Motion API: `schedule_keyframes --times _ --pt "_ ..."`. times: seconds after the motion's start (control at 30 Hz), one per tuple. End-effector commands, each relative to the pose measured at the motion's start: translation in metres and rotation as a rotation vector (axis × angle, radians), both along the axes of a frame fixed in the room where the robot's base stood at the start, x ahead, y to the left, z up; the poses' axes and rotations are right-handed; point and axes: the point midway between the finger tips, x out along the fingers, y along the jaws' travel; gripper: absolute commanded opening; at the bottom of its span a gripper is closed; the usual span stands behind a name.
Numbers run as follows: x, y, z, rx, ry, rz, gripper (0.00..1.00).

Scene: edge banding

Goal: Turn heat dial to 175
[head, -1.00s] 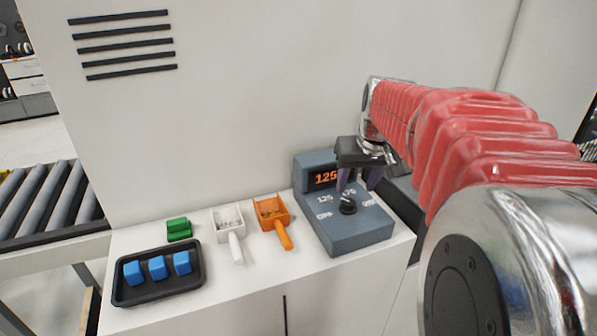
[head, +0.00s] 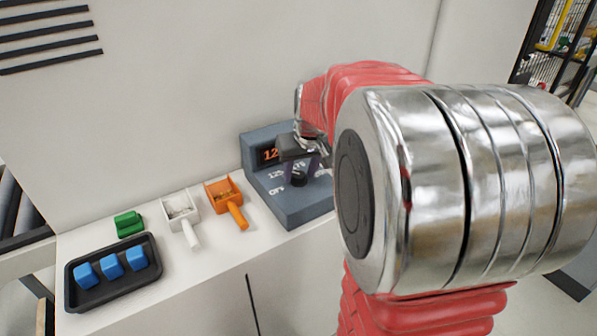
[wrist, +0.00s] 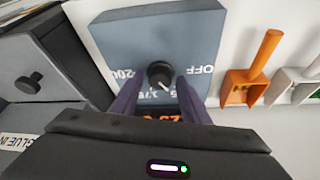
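The grey-blue heat control box (head: 288,206) stands on the white cabinet and also shows in the wrist view (wrist: 112,38). Its black dial (wrist: 159,73) has a white mark pointing toward the lower right in the wrist view. The 200 and OFF labels show there; the labels between them are partly hidden. The orange display (head: 268,155) shows a leading 12 in the head view, the rest covered by my gripper. My gripper (wrist: 158,82) is over the box with its two purple fingers apart, one on each side of the dial. I cannot tell whether they touch it.
An orange scoop (head: 225,198) and a white scoop (head: 181,212) lie left of the box. A green block (head: 129,223) and a black tray (head: 109,290) with blue blocks (head: 111,263) are further left. A grey unit with a black knob (wrist: 31,83) is beside the box in the wrist view.

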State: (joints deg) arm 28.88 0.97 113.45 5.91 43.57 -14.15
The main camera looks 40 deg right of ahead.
Motion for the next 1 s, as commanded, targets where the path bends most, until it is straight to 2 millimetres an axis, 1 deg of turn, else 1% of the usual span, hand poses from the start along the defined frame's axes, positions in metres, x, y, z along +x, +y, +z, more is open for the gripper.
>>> schedule_keyframes --times 0.03,0.07,0.47,0.5,0.63,1.0 --pt "0.0000 0.0000 0.0001 0.000 0.000 0.000 0.38" --pt "0.0000 0.0000 0.0001 0.000 0.000 0.000 0.36" --pt "-0.0001 0.0000 0.0002 0.000 0.000 0.000 0.08" --pt "-0.0001 0.0065 0.0005 -0.001 -0.001 0.002 0.07" --pt "0.0000 0.0022 0.0003 0.002 0.000 -0.001 0.07" --pt "0.0008 0.0022 0.0003 0.001 0.000 -0.069 0.07"
